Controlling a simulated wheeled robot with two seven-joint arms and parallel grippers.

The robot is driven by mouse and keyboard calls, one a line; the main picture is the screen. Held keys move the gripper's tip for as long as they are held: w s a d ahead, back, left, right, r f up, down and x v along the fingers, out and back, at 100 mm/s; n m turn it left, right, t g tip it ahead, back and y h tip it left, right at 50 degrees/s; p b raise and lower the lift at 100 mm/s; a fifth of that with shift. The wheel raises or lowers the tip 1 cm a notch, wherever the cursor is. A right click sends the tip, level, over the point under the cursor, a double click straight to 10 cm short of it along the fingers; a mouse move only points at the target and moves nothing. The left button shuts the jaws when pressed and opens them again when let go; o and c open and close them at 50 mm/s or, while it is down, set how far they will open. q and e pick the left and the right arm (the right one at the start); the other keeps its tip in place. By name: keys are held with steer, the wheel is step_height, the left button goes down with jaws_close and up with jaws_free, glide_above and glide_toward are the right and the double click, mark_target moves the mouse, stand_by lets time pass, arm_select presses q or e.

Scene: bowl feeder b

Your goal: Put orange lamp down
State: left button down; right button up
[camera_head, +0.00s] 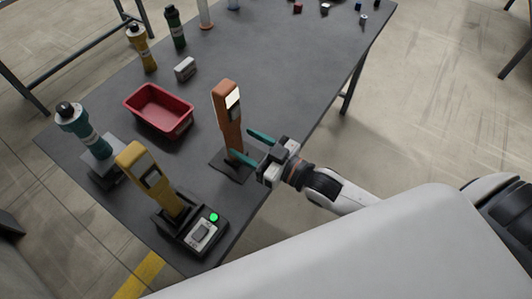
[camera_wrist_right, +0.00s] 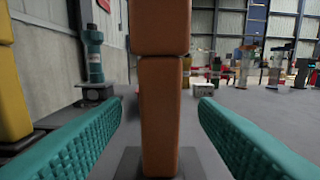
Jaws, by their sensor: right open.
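The orange lamp (camera_head: 229,117) stands upright on a dark square base (camera_head: 230,167) on the grey table, with a lit white panel near its top. My right gripper (camera_head: 249,147) is beside the lamp's lower part, reaching in from the right, with its teal fingers apart. In the right wrist view, the orange lamp (camera_wrist_right: 161,100) rises between the two open fingers, with a visible gap on each side. The lamp's top is cut off in that view. My left gripper does not show.
A yellow lamp (camera_head: 150,175) stands in a black base with a green light, nearer me. A red bin (camera_head: 160,110) sits left of the orange lamp. A teal-topped device (camera_head: 78,128) stands at the left edge.

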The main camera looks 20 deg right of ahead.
steer(key=v, duration=0.5)
steer(key=shift+s+d, duration=0.2)
steer(key=shift+s, duration=0.05)
stand_by(0.3)
